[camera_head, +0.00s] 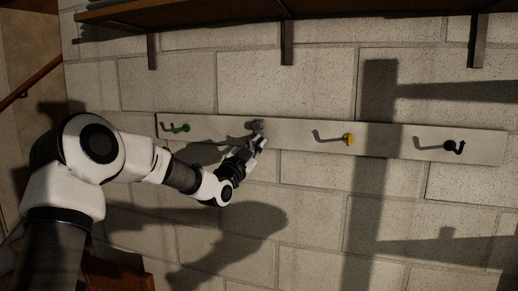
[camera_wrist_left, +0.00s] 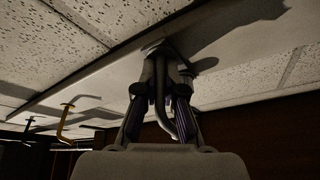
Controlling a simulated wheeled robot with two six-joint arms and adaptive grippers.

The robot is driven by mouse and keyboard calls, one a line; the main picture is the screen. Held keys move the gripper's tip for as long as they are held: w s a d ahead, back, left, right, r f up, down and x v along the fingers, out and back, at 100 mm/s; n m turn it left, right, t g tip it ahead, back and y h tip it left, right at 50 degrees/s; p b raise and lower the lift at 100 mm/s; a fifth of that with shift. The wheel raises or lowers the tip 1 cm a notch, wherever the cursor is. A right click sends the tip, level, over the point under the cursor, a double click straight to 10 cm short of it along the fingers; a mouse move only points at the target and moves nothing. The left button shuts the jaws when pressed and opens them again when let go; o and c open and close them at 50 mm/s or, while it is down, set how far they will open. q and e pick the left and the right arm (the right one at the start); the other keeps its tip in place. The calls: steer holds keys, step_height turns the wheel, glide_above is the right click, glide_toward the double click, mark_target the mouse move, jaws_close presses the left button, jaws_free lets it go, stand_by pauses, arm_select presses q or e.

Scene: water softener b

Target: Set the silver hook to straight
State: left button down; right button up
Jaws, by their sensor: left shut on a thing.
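The silver hook (camera_head: 257,126) is on a pale board (camera_head: 295,139) fixed to the wall, second from the left. My left gripper (camera_head: 258,143) is at it, and its fingers cover part of the hook in the head view. In the left wrist view the silver hook (camera_wrist_left: 161,90) comes down from the board between the two fingers of the left gripper (camera_wrist_left: 163,92). The fingers are shut on it. How far the hook is turned is hard to tell. My right gripper is not in view.
A green hook (camera_head: 178,128) is to the left on the board. A yellow hook (camera_head: 347,139) and a black hook (camera_head: 454,147) are to the right. A brown shelf (camera_head: 230,12) with brackets runs above. The wall below is clear.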

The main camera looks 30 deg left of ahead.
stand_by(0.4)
arm_select(q)
steer(key=c, duration=1.3)
jaws_free()
steer(key=shift+o, duration=0.2)
steer(key=shift+s, duration=0.1)
steer(key=v, duration=1.1)
steer(key=shift+s+f, duration=0.15)
steer(key=shift+s, duration=0.25)
steer(key=shift+a, duration=0.1)
